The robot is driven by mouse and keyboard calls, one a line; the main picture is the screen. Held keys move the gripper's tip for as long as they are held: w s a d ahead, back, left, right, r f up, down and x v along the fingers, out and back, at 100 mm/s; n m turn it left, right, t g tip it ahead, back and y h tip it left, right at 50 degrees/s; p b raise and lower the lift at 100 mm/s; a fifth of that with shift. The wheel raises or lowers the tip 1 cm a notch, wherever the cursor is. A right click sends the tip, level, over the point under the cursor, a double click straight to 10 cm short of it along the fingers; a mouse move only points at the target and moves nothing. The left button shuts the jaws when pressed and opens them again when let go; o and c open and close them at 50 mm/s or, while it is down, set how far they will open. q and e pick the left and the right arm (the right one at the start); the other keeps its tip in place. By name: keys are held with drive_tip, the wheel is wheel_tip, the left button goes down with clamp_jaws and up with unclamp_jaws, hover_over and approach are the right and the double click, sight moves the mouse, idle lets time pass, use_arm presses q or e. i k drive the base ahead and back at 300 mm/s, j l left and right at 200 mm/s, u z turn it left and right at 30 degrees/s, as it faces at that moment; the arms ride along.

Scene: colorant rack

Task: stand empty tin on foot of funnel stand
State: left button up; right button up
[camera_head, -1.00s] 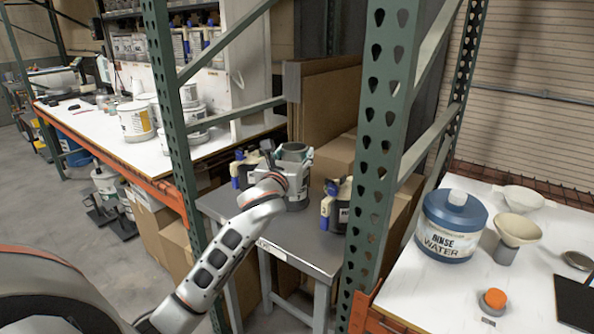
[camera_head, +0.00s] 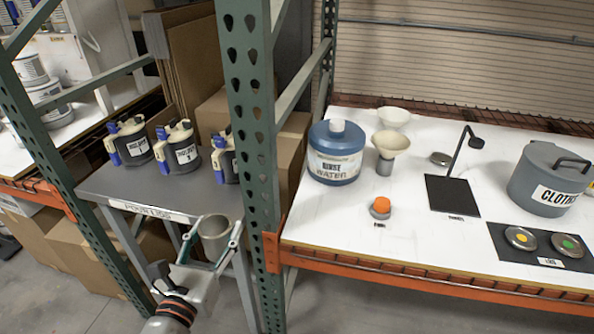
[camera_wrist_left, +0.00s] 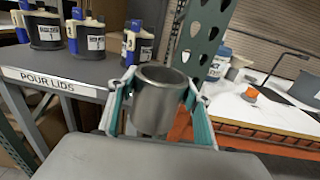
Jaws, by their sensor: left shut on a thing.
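The empty tin (camera_head: 214,236), grey, open-topped and roughly upright, is held in my left gripper (camera_head: 212,250). The gripper is shut around the tin's sides, in front of the small grey table and left of the green post. In the left wrist view the tin (camera_wrist_left: 158,100) sits between the two teal-padded fingers (camera_wrist_left: 160,95), its mouth facing up. The funnel stand (camera_head: 461,160) is on the white bench to the right. It has a flat black foot (camera_head: 452,197), a thin post and a dark head at the top. The foot's top looks bare. My right gripper is out of view.
A green perforated post (camera_head: 252,130) stands between the grey table (camera_head: 165,190) and the white bench (camera_head: 330,225). Near the foot are a rinse water jug (camera_head: 336,155), an orange-topped item (camera_head: 380,207), cream funnels (camera_head: 390,145), a cloths bin (camera_head: 548,180) and lids (camera_head: 521,238).

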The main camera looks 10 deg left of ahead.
sight(452, 199)
drive_tip(key=z, duration=0.95)
drive_tip(key=i+l+z, duration=0.1)
drive_tip(key=i+l, duration=0.25)
drive_tip(key=l, duration=0.15)
drive_tip(key=i+l+z, duration=0.15)
drive_tip(key=i+l, duration=0.2)
drive_tip(key=l, duration=0.15)
